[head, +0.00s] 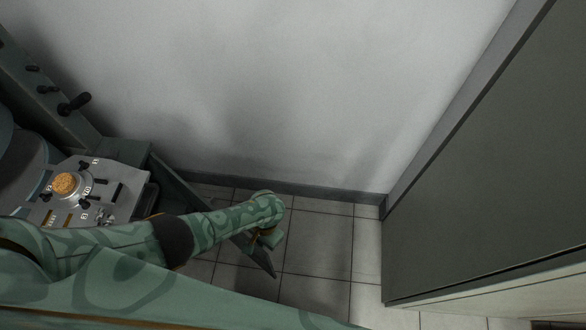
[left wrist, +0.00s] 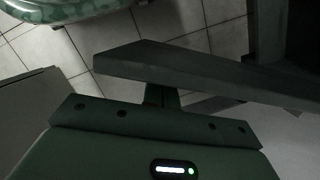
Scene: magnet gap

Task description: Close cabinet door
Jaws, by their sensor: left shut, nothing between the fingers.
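A dark green door panel (head: 190,190) stands open from the console cabinet (head: 128,150) at the left of the head view. I see it nearly edge-on from above, and my arm hides part of it. My left gripper (head: 268,240) is at the door's outer end, shut and empty. In the left wrist view a dark panel (left wrist: 205,72), likely the same door, runs across just beyond the gripper (left wrist: 162,96). I cannot tell whether they touch. My right gripper is not in view.
The console top has a panel of knobs and switches (head: 110,190). A tall grey-green cabinet or wall (head: 490,170) stands at the right. A pale wall (head: 300,90) closes the back. The tiled floor (head: 320,250) between them is clear.

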